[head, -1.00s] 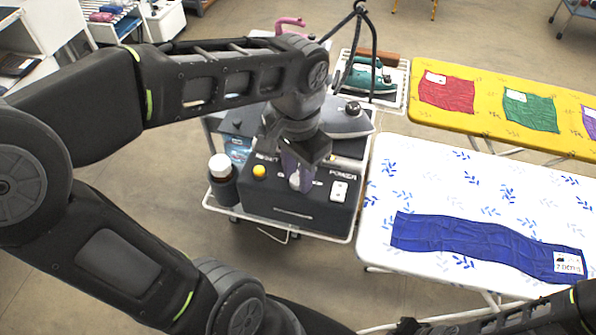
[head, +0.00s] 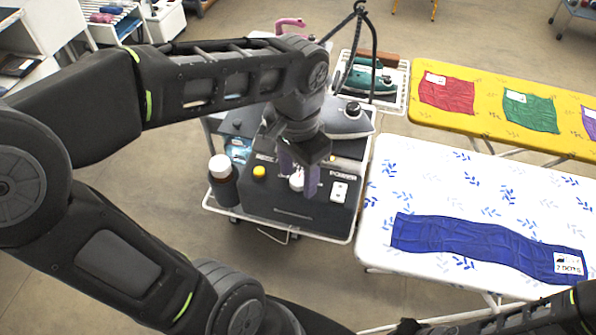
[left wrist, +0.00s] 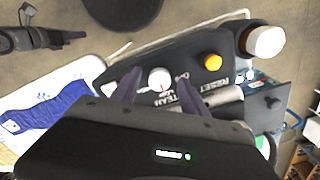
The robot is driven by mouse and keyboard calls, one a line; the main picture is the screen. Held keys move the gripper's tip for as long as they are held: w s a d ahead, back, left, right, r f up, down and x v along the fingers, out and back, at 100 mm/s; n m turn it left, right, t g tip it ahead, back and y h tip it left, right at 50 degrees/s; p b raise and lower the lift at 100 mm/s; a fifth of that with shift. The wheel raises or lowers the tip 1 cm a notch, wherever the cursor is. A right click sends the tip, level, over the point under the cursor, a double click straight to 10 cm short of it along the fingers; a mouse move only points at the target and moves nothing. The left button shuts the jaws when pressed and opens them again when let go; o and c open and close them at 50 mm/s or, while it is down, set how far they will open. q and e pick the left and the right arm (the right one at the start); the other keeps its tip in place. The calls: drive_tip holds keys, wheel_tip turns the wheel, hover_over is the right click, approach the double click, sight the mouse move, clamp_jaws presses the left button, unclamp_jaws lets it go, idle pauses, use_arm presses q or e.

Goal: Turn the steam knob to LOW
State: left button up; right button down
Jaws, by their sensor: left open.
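The steam knob (head: 297,182) is a white round knob on the sloping face of a black steam station (head: 262,200), between a yellow RESET button (head: 259,171) and a white POWER switch (head: 339,191). My left gripper (head: 299,178) is open above the panel, its purple fingers on either side of the knob and partly covering it. In the left wrist view the knob (left wrist: 159,79) shows between the two fingertips, with a small red mark; contact cannot be told. The LOW mark cannot be read. My right arm (head: 520,315) is at the bottom right; its jaws are unclear.
A grey iron (head: 345,122) stands on the station behind my gripper. A dark bottle with a white cap (head: 220,168) is at the cart's left. A white ironing board (head: 440,185) with blue cloth (head: 480,240) is close on the right. A black stand (head: 373,55) rises behind.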

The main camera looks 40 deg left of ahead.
sight(298, 180)
use_arm(q)
wheel_tip(298, 180, up, 8)
drive_tip(key=shift+f+p, duration=0.1)
drive_tip(key=shift+p, duration=0.25)
idle(0.6)
